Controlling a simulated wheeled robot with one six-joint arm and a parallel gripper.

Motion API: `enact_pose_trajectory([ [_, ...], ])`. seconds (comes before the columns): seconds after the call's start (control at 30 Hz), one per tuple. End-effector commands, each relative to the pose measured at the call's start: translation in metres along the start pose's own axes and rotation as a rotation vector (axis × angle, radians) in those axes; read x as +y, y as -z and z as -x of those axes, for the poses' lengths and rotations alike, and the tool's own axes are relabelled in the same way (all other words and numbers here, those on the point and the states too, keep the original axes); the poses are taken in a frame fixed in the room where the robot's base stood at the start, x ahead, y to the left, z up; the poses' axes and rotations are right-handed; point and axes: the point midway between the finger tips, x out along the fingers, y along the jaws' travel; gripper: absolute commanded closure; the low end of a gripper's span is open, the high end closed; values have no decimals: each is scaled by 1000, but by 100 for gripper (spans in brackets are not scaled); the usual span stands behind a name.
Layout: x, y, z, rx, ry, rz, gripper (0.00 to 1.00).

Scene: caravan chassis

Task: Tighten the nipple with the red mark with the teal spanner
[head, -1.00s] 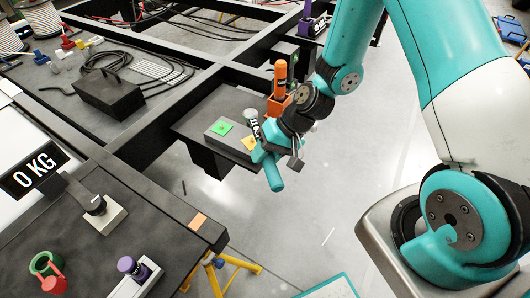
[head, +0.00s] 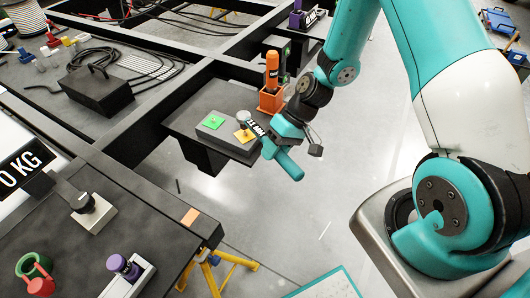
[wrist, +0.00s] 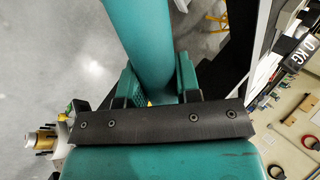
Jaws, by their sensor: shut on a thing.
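My gripper (head: 276,142) is shut on the teal spanner (head: 288,163), whose thick round handle points to the lower right. In the wrist view the handle (wrist: 148,45) sits between my two fingers (wrist: 155,88). The spanner's pale lettered head end (head: 258,131) lies at the right edge of a dark grey block (head: 212,134), close to a yellow tag (head: 243,136). A brass fitting (wrist: 42,140) shows at the left of the wrist view. I cannot make out a red mark, or whether the spanner's jaw is around a nipple.
A green tag (head: 213,122) lies on the block. An orange holder (head: 270,100) with an orange-handled tool stands just behind my gripper. Black chassis beams (head: 140,128) run alongside. A front bench holds a purple-capped thing (head: 124,265) and a red-and-green item (head: 37,268). Floor right of the block is clear.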

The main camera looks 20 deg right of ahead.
Motion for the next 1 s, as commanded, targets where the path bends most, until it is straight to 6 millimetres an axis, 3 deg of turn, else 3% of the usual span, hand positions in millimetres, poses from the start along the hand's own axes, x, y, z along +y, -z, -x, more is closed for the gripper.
enact_pose_trajectory([
  [0.7,55,14,36,-263,2,366,100],
  [1.0,59,14,30,-269,4,372,100],
])
